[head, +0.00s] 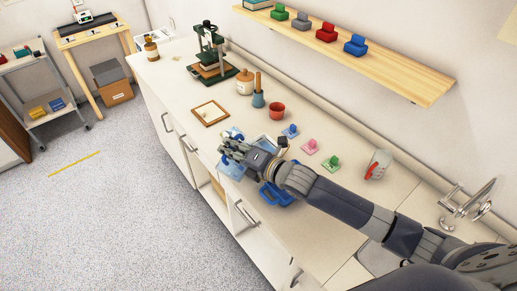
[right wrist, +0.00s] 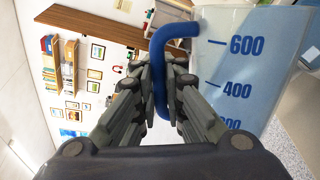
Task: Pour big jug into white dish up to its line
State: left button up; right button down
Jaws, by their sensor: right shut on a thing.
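My right gripper (head: 240,150) is shut on the blue handle (right wrist: 160,75) of the big jug. The jug (right wrist: 235,70) is clear with blue marks, 600 and 400 readable, and fills the right of the right wrist view. In the head view a pale blue part of the jug (head: 231,168) shows beside the gripper, near the counter's front edge; the rest is hidden. I cannot tell its liquid level. A pale, shallow dish (head: 265,139) lies just behind the gripper, partly covered by it; its line cannot be made out. My left gripper is not in view.
A blue tray-like thing (head: 272,196) sits under my right arm by the counter's front edge. A red pot (head: 277,111), a wooden frame (head: 210,113) and small coloured pieces (head: 310,146) stand nearby. A tap (head: 468,200) is at right; a shelf (head: 350,55) hangs above.

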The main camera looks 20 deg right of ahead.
aim_at(236, 137)
jog(key=shift+w+d+r+m, duration=0.3)
jog(key=shift+d+r+m, duration=0.1)
jog(key=shift+r, duration=0.2)
dwell(1.1)
jog(key=shift+w+d+m+b, duration=0.4)
jog(key=shift+w+d+m, duration=0.4)
jog(key=shift+d, duration=0.25)
dwell(1.5)
jog(key=s+a, duration=0.1)
jog(key=a+n+p, duration=0.1)
jog(key=shift+s+a+p, duration=0.3)
jog(key=shift+s+a, duration=0.05)
jog(key=shift+s, duration=0.05)
jog(key=shift+s+a+f+n+b, duration=0.3)
jog(key=shift+a+f+n+b, duration=0.1)
jog(key=shift+f+n+b, duration=0.15)
jog(key=shift+s+a+f+n+b, duration=0.3)
jog(key=shift+a+f+n+b, duration=0.1)
jog(key=shift+f+n, duration=0.2)
jog(key=shift+r, duration=0.2)
jog(key=shift+f, duration=0.1)
jog(key=shift+n, duration=0.25)
